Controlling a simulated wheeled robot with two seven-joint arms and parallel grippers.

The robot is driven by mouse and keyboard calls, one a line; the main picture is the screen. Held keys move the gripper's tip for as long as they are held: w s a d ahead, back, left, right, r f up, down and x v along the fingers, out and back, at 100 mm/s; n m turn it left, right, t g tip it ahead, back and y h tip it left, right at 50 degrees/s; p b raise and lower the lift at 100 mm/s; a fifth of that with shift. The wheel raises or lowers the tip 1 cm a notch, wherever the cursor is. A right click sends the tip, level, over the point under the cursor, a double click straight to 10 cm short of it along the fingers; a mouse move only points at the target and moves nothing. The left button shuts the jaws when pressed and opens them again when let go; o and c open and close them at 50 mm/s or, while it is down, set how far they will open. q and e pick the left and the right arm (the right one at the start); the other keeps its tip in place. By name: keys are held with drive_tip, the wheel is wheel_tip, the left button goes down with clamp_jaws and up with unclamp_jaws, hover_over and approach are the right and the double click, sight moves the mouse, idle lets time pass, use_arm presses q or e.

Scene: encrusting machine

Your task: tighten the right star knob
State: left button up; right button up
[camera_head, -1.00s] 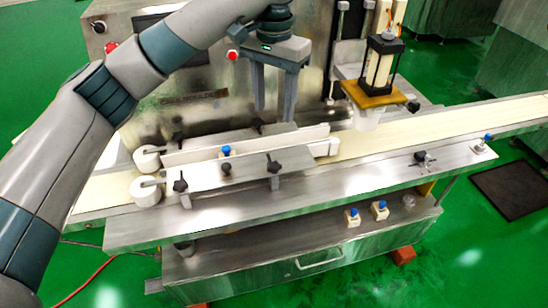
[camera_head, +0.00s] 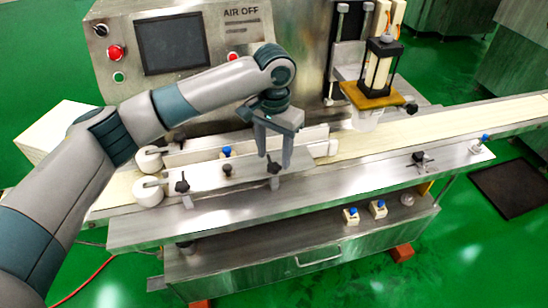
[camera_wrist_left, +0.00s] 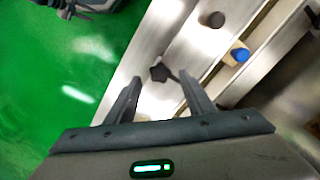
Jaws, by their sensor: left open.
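The right star knob (camera_head: 273,168) is a dark knob on the front edge of the guide rail on the conveyor. In the left wrist view the knob (camera_wrist_left: 158,73) lies between and slightly beyond the two fingertips. My left gripper (camera_head: 273,161) points down at it and is open, with a finger on either side in the picture; I cannot tell whether the fingers reach its height. The open fingers (camera_wrist_left: 159,80) also show in the left wrist view, with nothing held. The left star knob (camera_head: 181,186) is farther left on the same rail. My right gripper is out of view.
A round dark knob (camera_head: 227,170) and a blue-capped block (camera_head: 226,152) sit left of the gripper. White rollers (camera_head: 149,191) are at the rail's left end. A nozzle unit with an orange plate (camera_head: 372,96) stands to the right. The belt (camera_head: 430,132) is clear there.

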sight(274, 170)
use_arm(q)
wheel_tip(274, 170, down, 3)
drive_tip(key=shift+r, duration=0.2)
drive_tip(key=shift+f, duration=0.15)
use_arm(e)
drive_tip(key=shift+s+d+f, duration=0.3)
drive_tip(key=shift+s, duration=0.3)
use_arm(q)
drive_tip(key=c, duration=1)
drive_tip(key=shift+c, duration=0.2)
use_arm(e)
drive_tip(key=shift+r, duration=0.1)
